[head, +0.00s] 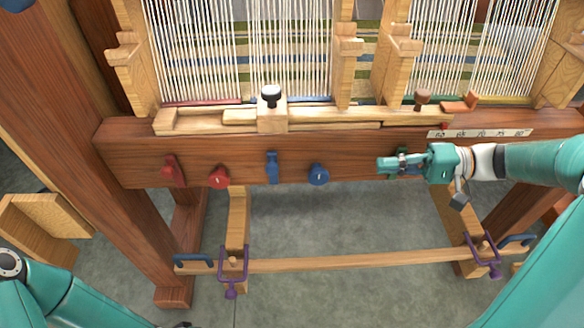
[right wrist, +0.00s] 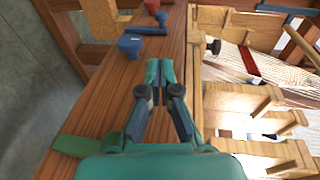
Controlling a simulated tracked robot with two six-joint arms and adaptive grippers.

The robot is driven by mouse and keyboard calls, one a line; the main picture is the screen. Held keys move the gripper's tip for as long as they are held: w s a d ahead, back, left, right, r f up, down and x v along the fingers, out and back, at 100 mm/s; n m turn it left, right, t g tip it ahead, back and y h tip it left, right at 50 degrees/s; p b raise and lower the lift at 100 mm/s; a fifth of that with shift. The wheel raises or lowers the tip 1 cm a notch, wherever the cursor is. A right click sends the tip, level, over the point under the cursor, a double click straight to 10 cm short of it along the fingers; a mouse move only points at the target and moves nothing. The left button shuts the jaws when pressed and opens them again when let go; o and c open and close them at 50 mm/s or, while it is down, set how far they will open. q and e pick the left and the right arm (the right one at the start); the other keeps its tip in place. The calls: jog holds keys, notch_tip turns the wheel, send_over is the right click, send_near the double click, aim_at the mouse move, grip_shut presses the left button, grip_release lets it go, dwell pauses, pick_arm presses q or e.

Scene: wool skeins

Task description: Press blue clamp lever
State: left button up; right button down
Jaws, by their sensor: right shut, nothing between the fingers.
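The blue clamp lever (head: 272,167) hangs roughly upright on the front face of the brown beam (head: 130,165), left of a round blue knob (head: 318,174). In the right wrist view the blue lever (right wrist: 147,30) lies beyond the blue knob (right wrist: 130,47). My right gripper (head: 380,165) is shut and empty in front of the beam. It is right of the blue knob and apart from the lever; its closed fingertips (right wrist: 158,66) point along the beam towards the lever. My left arm (head: 70,300) shows at the bottom left, its gripper outside the picture.
A red lever (head: 173,171) and red knob (head: 219,177) sit left of the blue lever. A green piece (right wrist: 75,145) on the beam is near my right gripper. A black knob (head: 271,94) stands above the beam. Below are a wooden bar (head: 350,261) and purple clamps (head: 233,268).

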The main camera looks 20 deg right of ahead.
pick_arm(q)
jog(key=shift+f+b, duration=0.35)
jog(key=shift+f, duration=0.05)
pick_arm(e)
jog(key=x, duration=1.9)
jog(key=shift+w+a, duration=0.15)
jog(key=shift+a, duration=0.1)
